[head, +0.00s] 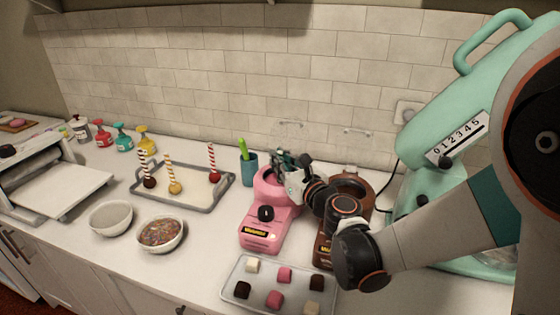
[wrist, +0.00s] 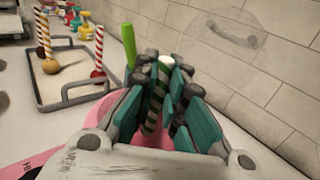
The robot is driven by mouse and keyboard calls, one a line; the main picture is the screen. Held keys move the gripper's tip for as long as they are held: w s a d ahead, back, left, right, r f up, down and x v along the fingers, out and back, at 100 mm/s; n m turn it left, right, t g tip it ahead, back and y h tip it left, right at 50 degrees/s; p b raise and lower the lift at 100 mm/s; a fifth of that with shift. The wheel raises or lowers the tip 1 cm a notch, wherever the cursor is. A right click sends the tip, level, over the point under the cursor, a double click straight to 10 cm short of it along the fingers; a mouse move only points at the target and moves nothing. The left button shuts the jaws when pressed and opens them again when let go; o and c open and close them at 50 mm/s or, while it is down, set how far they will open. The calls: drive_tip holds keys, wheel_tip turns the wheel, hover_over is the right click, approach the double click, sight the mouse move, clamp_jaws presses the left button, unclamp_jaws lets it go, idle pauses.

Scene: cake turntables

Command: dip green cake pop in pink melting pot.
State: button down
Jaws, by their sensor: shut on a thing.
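The pink melting pot (head: 264,228) stands on the counter in the head view. Its pink rim (wrist: 99,104) also shows in the wrist view. My gripper (head: 287,166) is over the pot's opening, with teal finger pads. It is shut on the green-and-white striped stick of the green cake pop (wrist: 158,88). The stick points down between the fingers toward the pink bowl. The cake end is hidden by the fingers, so I cannot tell whether it touches the pink coating.
A brown melting pot (head: 325,250) stands close to the right, partly behind my arm. A tray of small squares (head: 240,304) lies in front. A teal cup (head: 249,168) with a green utensil stands behind left. A grey-rimmed tray (head: 206,207) holds several striped-stick cake pops.

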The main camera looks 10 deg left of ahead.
drive_tip(key=shift+r, duration=0.2)
drive_tip(key=shift+r+p, duration=2.25)
drive_tip(key=shift+r, duration=0.75)
